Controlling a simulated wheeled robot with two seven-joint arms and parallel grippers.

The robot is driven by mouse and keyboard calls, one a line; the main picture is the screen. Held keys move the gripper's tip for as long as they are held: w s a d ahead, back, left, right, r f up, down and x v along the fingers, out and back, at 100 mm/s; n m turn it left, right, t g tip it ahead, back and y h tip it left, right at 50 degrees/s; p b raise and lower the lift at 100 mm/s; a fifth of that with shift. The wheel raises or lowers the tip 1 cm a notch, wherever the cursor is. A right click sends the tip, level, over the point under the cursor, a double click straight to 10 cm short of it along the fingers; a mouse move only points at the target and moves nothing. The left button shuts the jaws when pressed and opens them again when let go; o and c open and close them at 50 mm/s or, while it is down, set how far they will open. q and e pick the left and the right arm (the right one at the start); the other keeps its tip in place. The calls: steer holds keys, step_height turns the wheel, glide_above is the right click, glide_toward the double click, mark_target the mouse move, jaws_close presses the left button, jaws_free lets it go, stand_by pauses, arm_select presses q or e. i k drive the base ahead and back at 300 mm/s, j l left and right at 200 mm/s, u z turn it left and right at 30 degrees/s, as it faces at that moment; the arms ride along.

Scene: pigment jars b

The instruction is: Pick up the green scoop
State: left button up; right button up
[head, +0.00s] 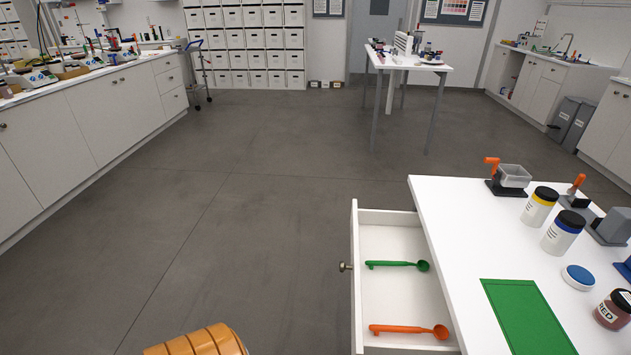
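The green scoop (397,264) lies in an open white drawer (384,306) at the left side of the white table. Its handle points left toward the drawer front and its round bowl is at the right, close to the table edge. An orange scoop (408,329) lies in the same drawer, nearer to me and apart from the green one. Neither of my grippers shows in the head view.
On the table (446,218) are a green mat (528,316), a yellow-banded jar (539,206), a blue-banded jar (562,232), a blue lid (578,277) and a red-labelled jar (613,310). The drawer knob (345,267) juts left. The grey floor (230,220) left of it is clear.

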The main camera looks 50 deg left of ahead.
mark_target(423, 266)
steer(key=u, duration=1.05)
steer(key=i+j+z, duration=0.6)
steer(key=j+z, duration=0.2)
steer(key=i+j+z, duration=0.25)
steer(key=j+z, duration=0.25)
steer(key=j, duration=0.2)
steer(key=j+z, duration=0.25)
steer(key=j, duration=0.15)
steer(key=i+j+z, duration=0.1)
steer(key=j+z, duration=0.15)
steer(key=j, duration=0.15)
